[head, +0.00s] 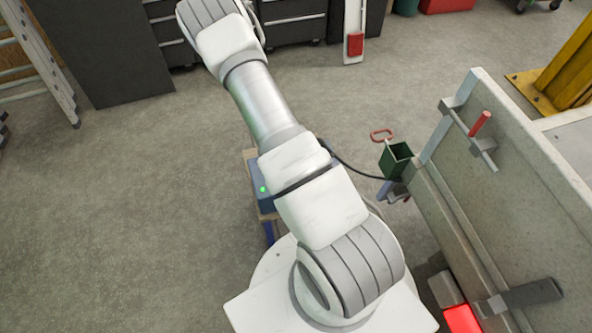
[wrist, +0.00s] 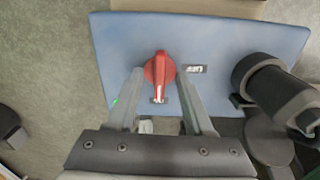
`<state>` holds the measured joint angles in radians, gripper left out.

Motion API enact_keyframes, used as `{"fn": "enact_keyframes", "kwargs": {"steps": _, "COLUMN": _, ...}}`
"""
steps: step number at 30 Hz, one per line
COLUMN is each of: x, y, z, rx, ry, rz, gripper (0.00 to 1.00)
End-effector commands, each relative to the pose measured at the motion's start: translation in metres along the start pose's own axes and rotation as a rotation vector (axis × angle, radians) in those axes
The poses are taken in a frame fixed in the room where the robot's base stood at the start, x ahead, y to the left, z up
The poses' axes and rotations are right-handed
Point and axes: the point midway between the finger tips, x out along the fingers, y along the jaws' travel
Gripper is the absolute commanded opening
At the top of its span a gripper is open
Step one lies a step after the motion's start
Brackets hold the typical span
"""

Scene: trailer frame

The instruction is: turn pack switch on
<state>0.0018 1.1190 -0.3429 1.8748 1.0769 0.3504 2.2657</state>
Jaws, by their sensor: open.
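The pack is a blue box (wrist: 225,40) with a red rotary switch (wrist: 161,66) on its top face. The switch's handle has a white mark at its lower end, pointing down toward a small label (wrist: 158,100). A second small label (wrist: 195,69) sits right of the switch; I cannot read either surely. My gripper (wrist: 160,74) is open, its fingers on either side of the switch. I cannot tell whether they touch it. In the head view the box (head: 264,199) is mostly hidden by my arm, with a green light (head: 263,189) showing; my gripper is hidden there.
A grey trailer side panel (head: 515,170) with a red-handled latch (head: 480,124) stands at the right. A green holder (head: 397,160) and a black cable (head: 352,173) are near the box. Open floor (head: 130,200) lies to the left; dark cabinets (head: 105,50) stand behind.

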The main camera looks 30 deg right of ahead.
Motion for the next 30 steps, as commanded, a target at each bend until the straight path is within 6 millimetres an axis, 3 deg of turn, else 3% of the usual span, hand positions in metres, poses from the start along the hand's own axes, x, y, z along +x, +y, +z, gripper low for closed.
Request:
{"fn": "enact_keyframes", "kwargs": {"steps": 24, "x": -0.059, "y": 0.0, "z": 0.0, "rx": -0.001, "ry": 0.0, "rz": 0.0, "gripper": 0.52}}
{"fn": "enact_keyframes", "kwargs": {"steps": 30, "x": -0.06, "y": 0.0, "z": 0.0, "rx": -0.001, "ry": 0.0, "rz": 0.0, "gripper": 0.52}}
